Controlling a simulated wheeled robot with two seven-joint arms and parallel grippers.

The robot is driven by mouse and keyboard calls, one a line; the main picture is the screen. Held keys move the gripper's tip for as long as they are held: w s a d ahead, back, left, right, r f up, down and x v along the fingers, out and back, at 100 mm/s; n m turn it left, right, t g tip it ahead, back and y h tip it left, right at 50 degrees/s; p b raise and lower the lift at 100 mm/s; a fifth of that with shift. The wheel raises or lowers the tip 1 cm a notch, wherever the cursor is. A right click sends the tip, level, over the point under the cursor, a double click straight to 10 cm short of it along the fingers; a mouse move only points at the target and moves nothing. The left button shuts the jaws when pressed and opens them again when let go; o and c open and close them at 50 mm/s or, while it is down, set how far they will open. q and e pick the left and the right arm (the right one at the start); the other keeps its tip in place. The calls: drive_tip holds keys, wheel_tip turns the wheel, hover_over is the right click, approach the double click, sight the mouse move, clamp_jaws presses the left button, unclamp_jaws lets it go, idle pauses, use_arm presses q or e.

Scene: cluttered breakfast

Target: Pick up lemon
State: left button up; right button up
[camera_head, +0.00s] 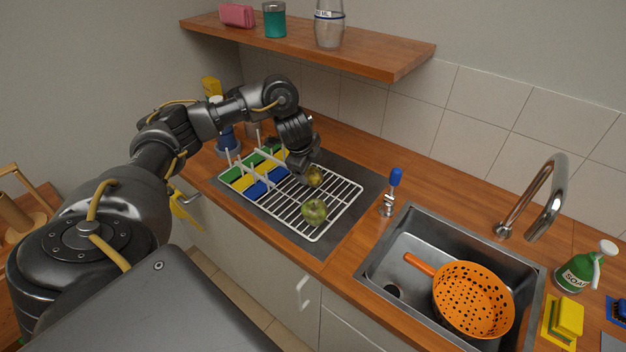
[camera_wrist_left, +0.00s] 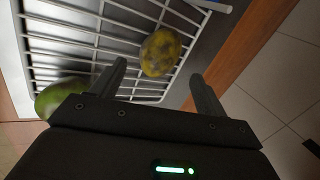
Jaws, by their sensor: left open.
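The lemon, yellow with dark blotches, lies on the white wire rack in the head view (camera_head: 315,176). It also shows in the left wrist view (camera_wrist_left: 160,52), ahead of and between my fingers. My left gripper (camera_head: 303,175) is over the rack right beside the lemon; in the wrist view its two fingers (camera_wrist_left: 158,84) are spread apart with nothing between the tips. I cannot tell whether a finger touches the lemon. My right gripper is not in view.
Green, yellow and blue pieces fill the rack's left part. A sink (camera_head: 400,246) with an orange colander (camera_head: 472,298) is to the right.

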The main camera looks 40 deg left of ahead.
sight(311, 171)
use_arm(q)
drive_tip(key=shift+a, duration=0.15)
drive_tip(key=b+x, duration=0.2)
drive_tip(key=x, duration=0.2)
drive_tip(key=shift+a+f, duration=0.1)
drive_tip(key=shift+f, duration=0.3)
drive_tip(key=shift+w+a+f, duration=0.1)
drive_tip(key=shift+w+f, duration=0.05)
drive_tip(key=shift+f, duration=0.05)
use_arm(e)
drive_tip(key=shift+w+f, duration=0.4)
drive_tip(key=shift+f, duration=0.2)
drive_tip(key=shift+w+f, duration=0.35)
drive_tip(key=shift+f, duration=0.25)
use_arm(q)
drive_tip(key=shift+r, duration=0.1)
drive_tip(key=shift+c, duration=0.8)
drive_tip(key=c, duration=0.9)
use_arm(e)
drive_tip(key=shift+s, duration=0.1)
use_arm(q)
drive_tip(key=shift+r, duration=0.1)
